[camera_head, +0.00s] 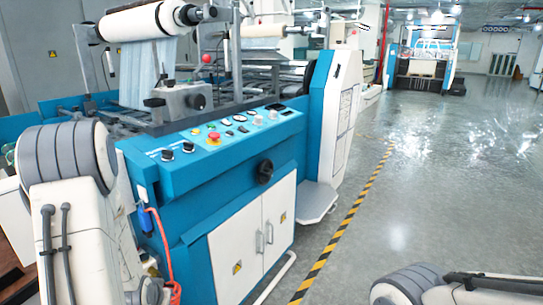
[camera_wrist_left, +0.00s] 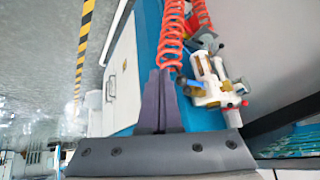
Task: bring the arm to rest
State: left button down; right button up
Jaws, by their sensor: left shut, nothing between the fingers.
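My left gripper (camera_wrist_left: 162,75) shows in the left wrist view with its two dark fingers together and nothing between them. It is beside an orange coiled hose (camera_wrist_left: 172,38) and a white fitting with brass and red parts (camera_wrist_left: 215,88); I cannot tell if it touches them. In the head view my left arm (camera_head: 70,190) stands at the left edge, in front of the blue laminating machine, and its gripper is out of sight. My right arm (camera_head: 420,285) shows only in part at the bottom right; its gripper is out of view.
The blue laminating machine (camera_head: 190,205) has a control panel with knobs and a red button (camera_head: 213,138), white cabinet doors (camera_head: 240,245) and a large white roll (camera_head: 140,22) above. A yellow-black floor stripe (camera_head: 350,220) runs beside it. The grey floor (camera_head: 440,170) to the right is clear.

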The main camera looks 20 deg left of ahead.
pick_arm(q)
jog(key=d+r+m+g+h, duration=0.1)
jog(key=d+r+m+h, duration=0.2)
jog(key=d, duration=0.9)
jog(key=d+r+m+g, duration=0.25)
jog(key=d+r, duration=0.25)
jog(key=d, duration=0.6)
jog(key=s+d+r+m+g+h, duration=0.1)
jog(key=s+d+r+m, duration=0.25)
jog(key=s+d, duration=0.35)
jog(key=s+d+r+m+g, duration=0.2)
jog(key=s+d+r, duration=0.3)
jog(key=s, duration=0.5)
notch_tip(320, 180, up, 23)
jog(key=p, duration=2.4)
jog(key=shift+w+d+f, duration=0.15)
jog(key=shift+w+d, duration=0.05)
jog(key=shift+w, duration=0.05)
